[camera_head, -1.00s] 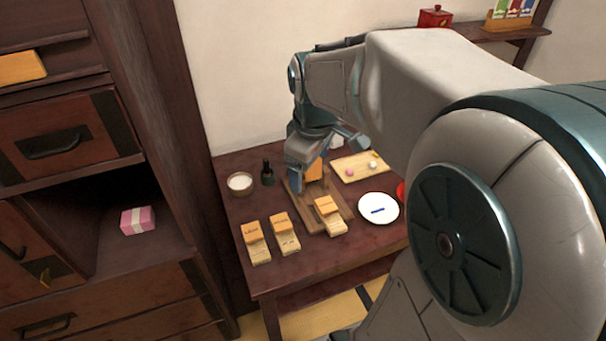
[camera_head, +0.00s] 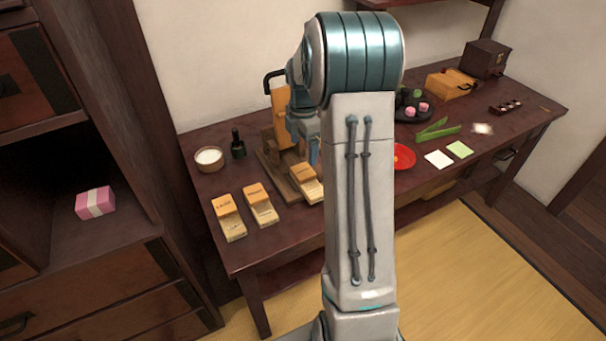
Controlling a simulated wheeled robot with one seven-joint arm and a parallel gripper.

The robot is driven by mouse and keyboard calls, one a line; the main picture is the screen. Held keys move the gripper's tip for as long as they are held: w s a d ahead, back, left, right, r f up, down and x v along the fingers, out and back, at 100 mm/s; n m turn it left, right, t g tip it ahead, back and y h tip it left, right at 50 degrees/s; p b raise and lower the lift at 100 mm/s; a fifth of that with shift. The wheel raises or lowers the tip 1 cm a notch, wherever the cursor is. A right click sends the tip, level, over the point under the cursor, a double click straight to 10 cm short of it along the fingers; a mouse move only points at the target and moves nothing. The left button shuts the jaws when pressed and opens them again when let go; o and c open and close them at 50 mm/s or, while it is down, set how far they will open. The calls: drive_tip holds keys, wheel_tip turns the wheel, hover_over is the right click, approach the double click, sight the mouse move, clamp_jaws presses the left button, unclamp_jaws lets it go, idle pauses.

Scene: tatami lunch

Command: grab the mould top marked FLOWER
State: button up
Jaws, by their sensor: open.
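Three pale wooden moulds with orange tops lie in a row on the dark table. The left top (camera_head: 224,204) and middle top (camera_head: 254,192) bear dark lettering too small to read surely. The right top (camera_head: 301,172) sits on the wooden board (camera_head: 268,165), and its marking is also unclear, so I cannot tell which says FLOWER. My gripper (camera_head: 312,150) is open, beyond and above the right mould, beside a tall orange wooden piece (camera_head: 281,105) standing on the board. My arm hides part of the gripper and the table behind it.
A white-filled bowl (camera_head: 209,158) and dark bottle (camera_head: 238,146) stand at the back left. A cabinet with a pink box (camera_head: 95,203) borders the left.

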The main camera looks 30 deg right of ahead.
sight(303, 170)
drive_tip(key=f, duration=0.8)
drive_tip(key=shift+w+d+f, duration=0.1)
drive_tip(key=shift+w+f, duration=0.15)
drive_tip(key=shift+f, duration=0.15)
drive_tip(key=c, duration=1.1)
drive_tip(key=shift+c, duration=0.2)
drive_tip(key=shift+r, duration=0.15)
